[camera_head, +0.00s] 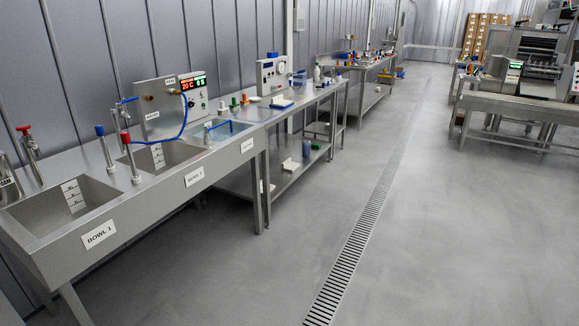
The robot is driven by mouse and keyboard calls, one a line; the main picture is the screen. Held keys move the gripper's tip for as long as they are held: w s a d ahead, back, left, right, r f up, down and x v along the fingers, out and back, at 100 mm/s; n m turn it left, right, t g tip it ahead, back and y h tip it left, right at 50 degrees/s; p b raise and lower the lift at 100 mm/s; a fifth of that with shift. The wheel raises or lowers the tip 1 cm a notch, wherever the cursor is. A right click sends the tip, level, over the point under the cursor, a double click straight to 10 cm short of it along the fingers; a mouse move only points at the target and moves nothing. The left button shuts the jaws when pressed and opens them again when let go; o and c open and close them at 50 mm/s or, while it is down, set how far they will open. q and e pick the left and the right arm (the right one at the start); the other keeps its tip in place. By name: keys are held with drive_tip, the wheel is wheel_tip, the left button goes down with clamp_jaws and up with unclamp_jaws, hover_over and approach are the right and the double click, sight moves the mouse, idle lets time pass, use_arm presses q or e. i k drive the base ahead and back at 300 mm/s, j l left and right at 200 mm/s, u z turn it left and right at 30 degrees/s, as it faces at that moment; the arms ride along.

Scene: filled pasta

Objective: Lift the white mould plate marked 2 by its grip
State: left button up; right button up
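I cannot make out a white mould plate marked 2 or its grip anywhere in the head view. At the far right a metal machine (538,52) stands with a steel table (520,108) in front of it. Small pale items near that machine are too small to identify. Neither of my grippers shows in this view.
A steel sink bench with a bowl labelled BOWL 1 (98,234) runs along the left wall. A control box with a lit display (192,84) stands on it. More benches (368,62) continue behind. A floor drain (350,250) crosses the open grey floor (450,230).

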sight(277, 100)
drive_tip(key=i+z, duration=0.25)
drive_tip(key=i, duration=3.4)
drive_tip(key=i+u, duration=0.1)
drive_tip(key=i, duration=0.4)
drive_tip(key=i+l+u, duration=0.15)
drive_tip(key=i, duration=0.35)
drive_tip(key=i+l+u, duration=0.1)
drive_tip(key=i, duration=0.4)
